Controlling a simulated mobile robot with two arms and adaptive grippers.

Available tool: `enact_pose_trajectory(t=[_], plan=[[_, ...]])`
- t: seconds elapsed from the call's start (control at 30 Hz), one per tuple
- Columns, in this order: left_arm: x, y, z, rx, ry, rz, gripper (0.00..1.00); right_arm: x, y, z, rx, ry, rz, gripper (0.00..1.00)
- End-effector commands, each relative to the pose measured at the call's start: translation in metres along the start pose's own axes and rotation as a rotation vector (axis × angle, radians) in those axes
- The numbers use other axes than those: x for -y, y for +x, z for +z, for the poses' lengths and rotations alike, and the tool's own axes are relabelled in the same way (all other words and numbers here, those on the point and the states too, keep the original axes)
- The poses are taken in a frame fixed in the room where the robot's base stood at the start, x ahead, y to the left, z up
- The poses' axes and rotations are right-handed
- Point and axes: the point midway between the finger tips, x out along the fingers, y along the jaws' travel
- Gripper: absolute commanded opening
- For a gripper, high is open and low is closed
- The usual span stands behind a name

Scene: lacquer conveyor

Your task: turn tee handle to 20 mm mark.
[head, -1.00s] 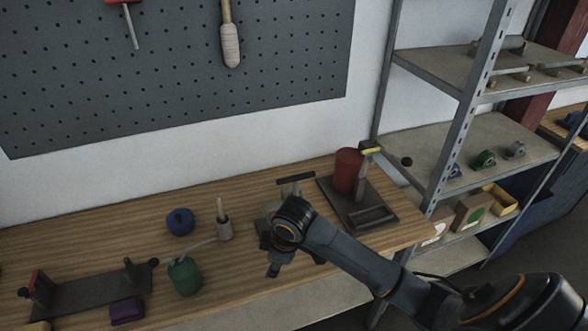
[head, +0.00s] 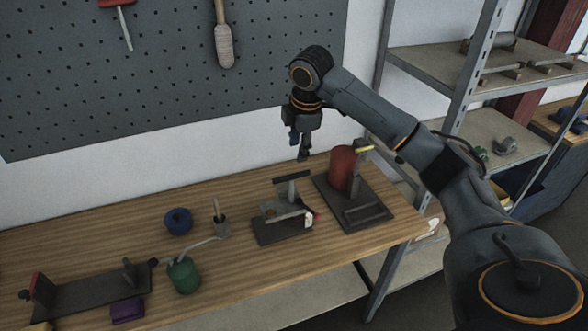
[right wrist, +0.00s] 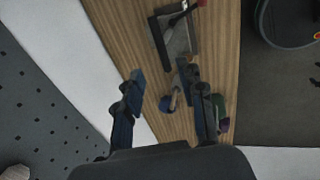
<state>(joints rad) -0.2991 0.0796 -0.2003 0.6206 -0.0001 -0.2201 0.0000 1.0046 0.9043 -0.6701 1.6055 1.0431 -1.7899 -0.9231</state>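The tee handle (head: 293,176) is a dark crossbar on a grey post. It stands on a small fixture with a dark base (head: 283,235) on the wooden bench. A white plate with a red part (head: 309,219) sits at the fixture's right end; any marks are too small to read. The fixture also shows in the right wrist view (right wrist: 180,42), beyond the fingers. My right gripper (head: 299,146) hangs above the handle, fingers down, apart from it. In the right wrist view its fingers (right wrist: 163,79) are spread and empty. My left gripper is not in view.
A dark stand with a red cylinder (head: 342,168) is just right of the fixture. Left are a green can (head: 184,276), a blue spool (head: 178,221), a brush pot (head: 219,224) and a dark rack (head: 90,294). Metal shelves (head: 440,68) stand right; a pegboard (head: 170,70) is behind.

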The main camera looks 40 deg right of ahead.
Motion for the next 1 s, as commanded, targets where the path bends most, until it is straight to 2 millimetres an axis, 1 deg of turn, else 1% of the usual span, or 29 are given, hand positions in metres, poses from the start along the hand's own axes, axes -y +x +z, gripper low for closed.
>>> enact_pose_trajectory(t=[0.03, 0.3, 0.4, 0.5, 0.6, 0.7, 0.97, 1.0], plan=[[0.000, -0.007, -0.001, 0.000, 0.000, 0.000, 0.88, 0.001, 0.009, 0.000, 0.002, 0.001, -0.006, 0.39], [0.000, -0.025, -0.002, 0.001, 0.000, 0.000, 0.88, 0.000, 0.066, 0.000, 0.001, 0.002, -0.004, 0.39], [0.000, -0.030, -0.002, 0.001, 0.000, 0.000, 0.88, 0.001, 0.084, -0.001, 0.001, 0.001, -0.004, 0.39], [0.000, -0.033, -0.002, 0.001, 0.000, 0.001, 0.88, -0.001, 0.097, -0.001, 0.000, 0.001, -0.001, 0.39], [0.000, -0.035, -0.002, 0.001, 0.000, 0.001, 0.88, 0.000, 0.106, -0.001, 0.000, 0.001, -0.001, 0.39], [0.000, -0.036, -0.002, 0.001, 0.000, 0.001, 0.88, 0.000, 0.111, -0.001, 0.000, 0.001, 0.000, 0.39], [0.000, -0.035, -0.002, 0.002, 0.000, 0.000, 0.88, 0.000, 0.112, -0.001, 0.000, 0.001, 0.001, 0.39], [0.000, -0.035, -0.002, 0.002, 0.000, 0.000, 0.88, 0.000, 0.112, -0.001, 0.000, 0.001, 0.001, 0.31]])
